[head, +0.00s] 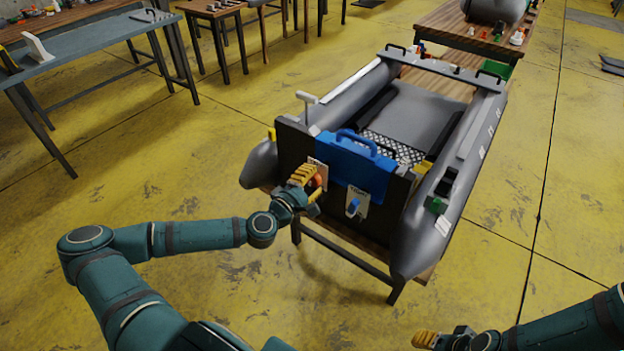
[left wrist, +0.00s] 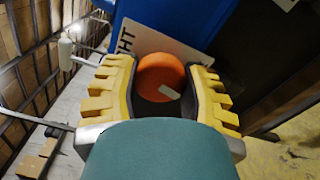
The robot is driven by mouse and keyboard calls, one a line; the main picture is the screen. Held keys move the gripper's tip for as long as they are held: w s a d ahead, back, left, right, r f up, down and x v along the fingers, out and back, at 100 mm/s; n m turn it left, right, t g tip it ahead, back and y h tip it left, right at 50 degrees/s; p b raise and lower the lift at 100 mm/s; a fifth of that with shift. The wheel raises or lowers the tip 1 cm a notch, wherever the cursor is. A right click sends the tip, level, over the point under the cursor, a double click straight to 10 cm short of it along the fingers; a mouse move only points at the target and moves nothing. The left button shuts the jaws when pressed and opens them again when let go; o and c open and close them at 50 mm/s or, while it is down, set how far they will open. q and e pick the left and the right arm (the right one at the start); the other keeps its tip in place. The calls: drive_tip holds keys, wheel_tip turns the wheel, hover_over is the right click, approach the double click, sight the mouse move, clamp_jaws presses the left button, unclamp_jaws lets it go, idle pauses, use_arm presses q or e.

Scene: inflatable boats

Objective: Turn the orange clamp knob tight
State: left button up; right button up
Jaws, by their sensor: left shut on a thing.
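The orange clamp knob (left wrist: 160,76) is on the boat's dark transom (head: 288,146), beside a white label whose visible letters end in "HT" (left wrist: 140,42). My left gripper (head: 308,184) is at the transom; in the left wrist view its yellow fingers (left wrist: 163,85) are on both sides of the knob and shut on it. A small pale mark shows on the knob's face. In the head view the fingers partly hide the knob. My right gripper (head: 428,340) is at the bottom edge, away from the boat; its finger opening is not clear.
A blue bracket with a handle (head: 350,160) sits on the transom right of the knob, above a label with a blue knob (head: 353,207). The grey inflatable boat (head: 440,240) rests on a wooden stand. A grey workbench (head: 90,45) is at upper left. Yellow floor in front is clear.

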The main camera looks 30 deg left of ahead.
use_arm(q)
drive_tip(key=m, duration=0.4)
drive_tip(key=shift+r, duration=0.1)
drive_tip(key=m, duration=0.3)
clamp_jaws()
drive_tip(key=shift+m, duration=0.4)
drive_tip(key=m, duration=0.6)
drive_tip(key=shift+m, duration=0.4)
